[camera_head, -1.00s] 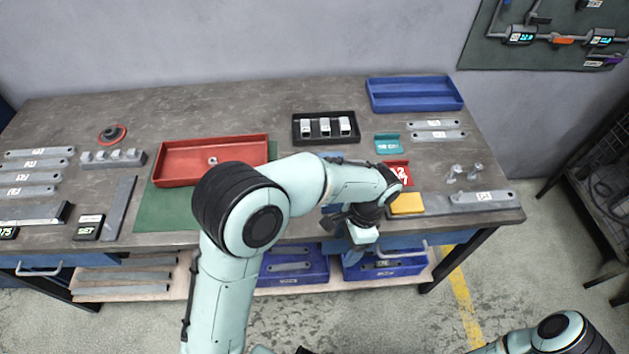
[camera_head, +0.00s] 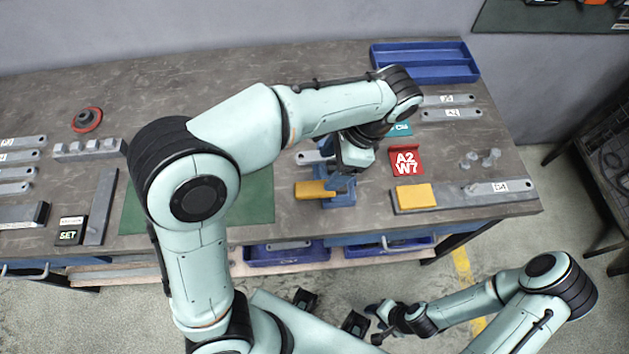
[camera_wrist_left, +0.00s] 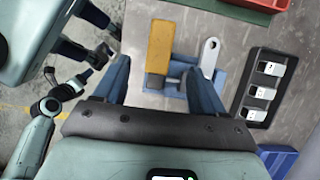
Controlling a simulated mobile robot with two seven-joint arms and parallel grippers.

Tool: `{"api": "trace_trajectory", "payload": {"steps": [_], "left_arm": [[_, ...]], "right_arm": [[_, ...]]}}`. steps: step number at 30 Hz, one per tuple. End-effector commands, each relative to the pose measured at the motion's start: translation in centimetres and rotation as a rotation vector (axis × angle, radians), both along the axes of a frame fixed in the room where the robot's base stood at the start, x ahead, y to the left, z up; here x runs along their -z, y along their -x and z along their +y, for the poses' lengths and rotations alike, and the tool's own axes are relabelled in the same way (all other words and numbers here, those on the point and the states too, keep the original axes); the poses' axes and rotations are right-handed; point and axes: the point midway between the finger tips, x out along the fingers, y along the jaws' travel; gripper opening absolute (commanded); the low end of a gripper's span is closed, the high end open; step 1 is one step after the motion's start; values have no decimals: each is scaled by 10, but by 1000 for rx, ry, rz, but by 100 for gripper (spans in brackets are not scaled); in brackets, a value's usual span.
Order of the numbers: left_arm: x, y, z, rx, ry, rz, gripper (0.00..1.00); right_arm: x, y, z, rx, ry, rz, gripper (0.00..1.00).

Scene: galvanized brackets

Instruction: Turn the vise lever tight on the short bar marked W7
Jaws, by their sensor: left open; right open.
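The blue vise (camera_head: 338,197) stands near the bench's front edge, with its yellow lever (camera_head: 314,190) sticking out to the left. A grey bar (camera_head: 310,157) with a hole in its end lies at the vise; it also shows in the left wrist view (camera_wrist_left: 209,55). Its marking is not readable. My left gripper (camera_head: 354,166) is open above the vise, partly hiding it. In the left wrist view its two fingers (camera_wrist_left: 158,72) stand apart, with the lever (camera_wrist_left: 160,45) and vise (camera_wrist_left: 178,84) between and beyond them. My right gripper (camera_head: 382,322) is open, low in front of the bench.
A yellow block (camera_head: 414,194) lies on a grey plate farther right. In the left wrist view a black tray (camera_wrist_left: 244,108) holds white-topped blocks. My left arm hides much of the bench's middle.

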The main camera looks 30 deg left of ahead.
Motion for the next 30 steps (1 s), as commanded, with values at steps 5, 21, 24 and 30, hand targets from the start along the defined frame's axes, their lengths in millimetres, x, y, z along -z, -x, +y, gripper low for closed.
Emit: {"api": "trace_trajectory", "payload": {"steps": [5,21,24,30], "left_arm": [[39,9,14,-2,-1,4,70],[85,18,30,-1,1,-1,70],[85,18,30,-1,1,-1,70],[85,18,30,-1,1,-1,28]], "right_arm": [[12,7,0,0,0,8,52],[21,12,0,-1,0,13,52],[21,11,0,-1,0,12,52],[21,11,0,-1,0,12,52]]}}
